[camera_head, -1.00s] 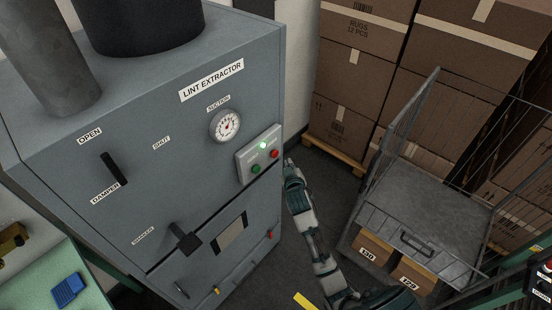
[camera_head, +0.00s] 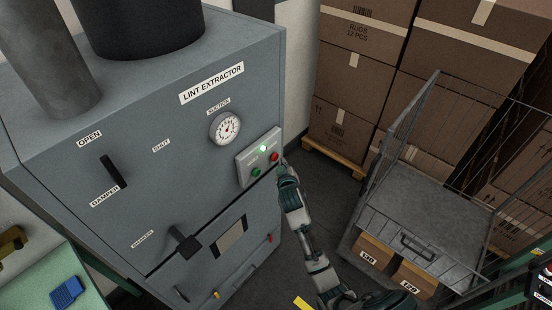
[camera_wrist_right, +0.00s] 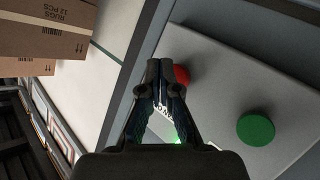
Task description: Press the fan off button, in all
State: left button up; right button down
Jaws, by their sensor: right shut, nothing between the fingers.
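The grey lint extractor (camera_head: 130,125) fills the left of the head view. Its button panel (camera_head: 244,168) carries a red button (camera_head: 275,156), a green button (camera_head: 256,172) and a lit green lamp (camera_head: 263,149). My right gripper (camera_head: 283,164) is at the panel's right edge, close to the red button. In the right wrist view the shut, empty fingertips (camera_wrist_right: 166,68) partly cover the red button (camera_wrist_right: 181,75). Whether they touch it I cannot tell. The green button (camera_wrist_right: 255,129) shows clear to the right. My left gripper is not in view.
A wire cage cart (camera_head: 430,200) with a metal shelf and boxes stands to the right. Stacked cartons (camera_head: 345,90) on a pallet are behind. A damper handle (camera_head: 114,171) and a black shaker handle (camera_head: 186,241) stick out from the extractor's front.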

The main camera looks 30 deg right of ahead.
jog(key=shift+w, duration=0.1)
dwell(0.7)
jog(key=shift+w+a+r, duration=0.1)
jog(key=shift+w+a, duration=0.05)
jog(key=shift+w, duration=0.1)
jog(key=shift+w+a+p, duration=0.2)
jog(key=shift+w+p, duration=0.1)
jog(key=shift+w, duration=0.2)
dwell(0.7)
jog(key=shift+s, duration=0.15)
jog(key=shift+s+d+p, duration=0.35)
jog(key=shift+s+p, duration=0.35)
jog(key=shift+s, duration=0.05)
jog(key=shift+s, duration=0.1)
